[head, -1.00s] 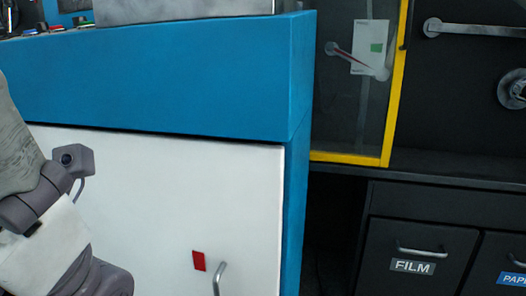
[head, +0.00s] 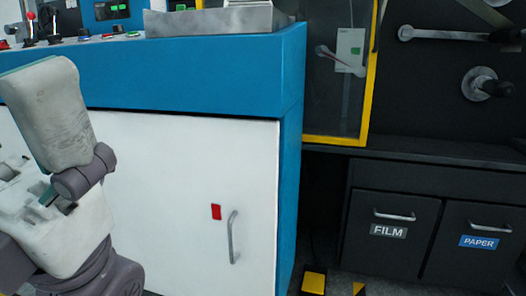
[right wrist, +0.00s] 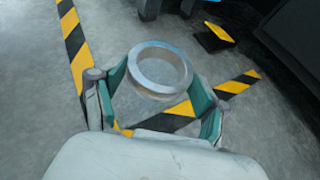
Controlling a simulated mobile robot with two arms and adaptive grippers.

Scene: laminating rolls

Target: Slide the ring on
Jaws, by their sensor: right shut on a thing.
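My right gripper (right wrist: 158,92) shows in the right wrist view, its two teal-lined fingers on either side of a grey metallic ring (right wrist: 136,66). It is shut on the ring, which is held above the floor. Neither the ring nor the right gripper shows in the head view.
A dark wall at the right carries a horizontal bar (head: 450,35) and a round-based spindle (head: 480,84). Below are drawers labelled FILM (head: 388,232) and PAPER (head: 479,243). A blue and white machine (head: 200,76) fills the middle. Yellow-black tape (right wrist: 72,40) marks the floor.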

